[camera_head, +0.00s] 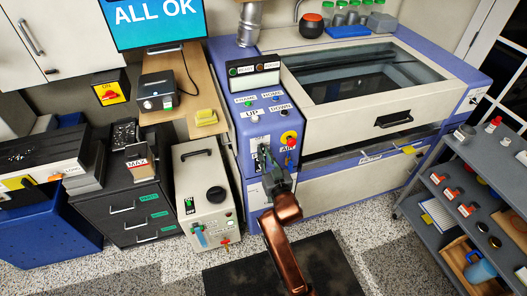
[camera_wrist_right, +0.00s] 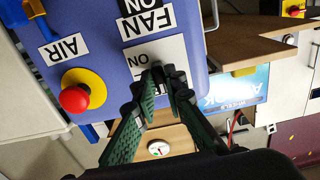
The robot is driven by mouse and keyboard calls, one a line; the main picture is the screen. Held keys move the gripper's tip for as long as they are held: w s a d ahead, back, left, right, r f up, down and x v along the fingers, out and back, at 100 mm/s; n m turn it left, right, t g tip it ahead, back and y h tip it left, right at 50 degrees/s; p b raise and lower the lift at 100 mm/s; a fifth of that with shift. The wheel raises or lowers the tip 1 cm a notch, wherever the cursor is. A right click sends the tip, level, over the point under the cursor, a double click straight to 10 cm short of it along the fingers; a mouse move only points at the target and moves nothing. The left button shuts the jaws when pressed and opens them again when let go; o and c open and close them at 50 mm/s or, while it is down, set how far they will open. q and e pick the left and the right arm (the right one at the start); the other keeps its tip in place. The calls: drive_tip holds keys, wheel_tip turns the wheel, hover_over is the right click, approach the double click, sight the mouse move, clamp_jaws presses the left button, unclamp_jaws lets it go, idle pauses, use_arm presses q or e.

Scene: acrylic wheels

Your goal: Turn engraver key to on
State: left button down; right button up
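The blue engraver control panel (camera_head: 262,108) stands at the centre of the head view. My right gripper (camera_head: 264,160) reaches its lower part, beside the red emergency button on its yellow collar (camera_head: 289,138). In the right wrist view the panel is upside down. There my right gripper's fingertips (camera_wrist_right: 167,76) are close together in front of a white label plate (camera_wrist_right: 140,62) reading ON. My left gripper is not in view.
The red button (camera_wrist_right: 74,98) and AIR label (camera_wrist_right: 62,50) are close beside the fingers. A white cabinet (camera_head: 205,205) stands left of the panel, and the lidded engraver (camera_head: 360,85) extends right. A grey shelf cart (camera_head: 480,200) is at far right. A dark mat (camera_head: 325,262) lies on the floor.

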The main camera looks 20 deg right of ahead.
clamp_jaws()
drive_tip(key=shift+r+m+p, duration=0.15)
drive_tip(key=shift+m+p, duration=0.4)
drive_tip(key=shift+m, duration=0.15)
drive_tip(key=shift+m+p, duration=0.65)
drive_tip(key=shift+m, duration=0.35)
drive_tip(key=shift+m+p, duration=0.35)
drive_tip(key=shift+m, duration=0.25)
drive_tip(key=shift+s, duration=0.1)
